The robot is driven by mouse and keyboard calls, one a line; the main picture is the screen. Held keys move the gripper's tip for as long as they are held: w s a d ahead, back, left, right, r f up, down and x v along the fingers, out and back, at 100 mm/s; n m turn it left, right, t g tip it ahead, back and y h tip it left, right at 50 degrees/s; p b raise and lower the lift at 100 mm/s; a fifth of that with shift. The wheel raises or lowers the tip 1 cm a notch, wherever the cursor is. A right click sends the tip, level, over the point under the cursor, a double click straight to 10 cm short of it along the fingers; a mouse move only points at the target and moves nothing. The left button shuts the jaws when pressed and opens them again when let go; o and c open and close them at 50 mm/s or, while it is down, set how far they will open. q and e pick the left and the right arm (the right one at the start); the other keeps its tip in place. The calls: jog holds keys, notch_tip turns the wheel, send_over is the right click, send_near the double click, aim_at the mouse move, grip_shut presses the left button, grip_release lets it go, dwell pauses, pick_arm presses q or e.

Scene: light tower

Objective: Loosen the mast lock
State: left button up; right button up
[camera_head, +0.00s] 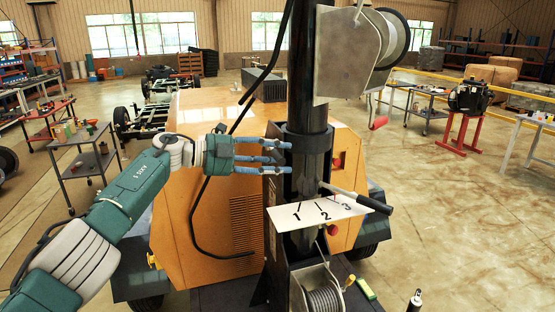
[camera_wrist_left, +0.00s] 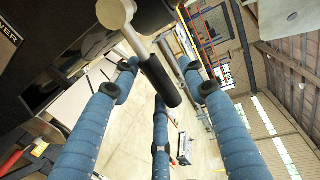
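The black mast (camera_head: 309,110) stands upright in the middle of the head view. A lever with a metal rod and black grip (camera_head: 375,203) sticks out to the right from the mast, over a white plate (camera_head: 318,212) marked 1, 2, 3; its rod lies near 2 and 3. My left gripper (camera_head: 286,158) has its blue fingers straight and spread, at the left side of the mast, above the plate. The lever's black grip (camera_wrist_left: 163,83) shows in the left wrist view between the spread fingers (camera_wrist_left: 160,80), with no clear grasp. My right gripper is not in view.
An orange generator body (camera_head: 215,190) stands behind the mast. A black cable (camera_head: 200,215) loops at left. Carts and tables stand farther back; the floor at right is open.

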pick_arm(q)
jog(key=v, duration=1.2)
jog(key=shift+a, duration=0.1)
